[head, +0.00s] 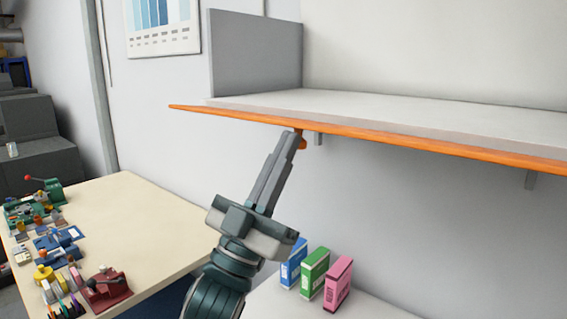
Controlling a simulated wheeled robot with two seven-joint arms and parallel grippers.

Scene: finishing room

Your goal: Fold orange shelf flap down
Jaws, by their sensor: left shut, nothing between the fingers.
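The orange shelf flap (400,141) runs as a thin strip along the front of the wall shelf (400,108). It looks about level with the shelf, and its left end reaches past the shelf's side panel. A small orange piece (303,143) hangs under its edge. My left gripper (293,137) points up with its fingers shut and empty. Its tips are at the flap's underside, next to the small orange piece; I cannot tell whether they touch. My right gripper is not in view.
Below the shelf, blue, green (314,273) and pink (338,284) boxes stand on a pale surface (270,304). A beige table (130,215) at left holds several small tools and machines. The space below the flap at right is clear.

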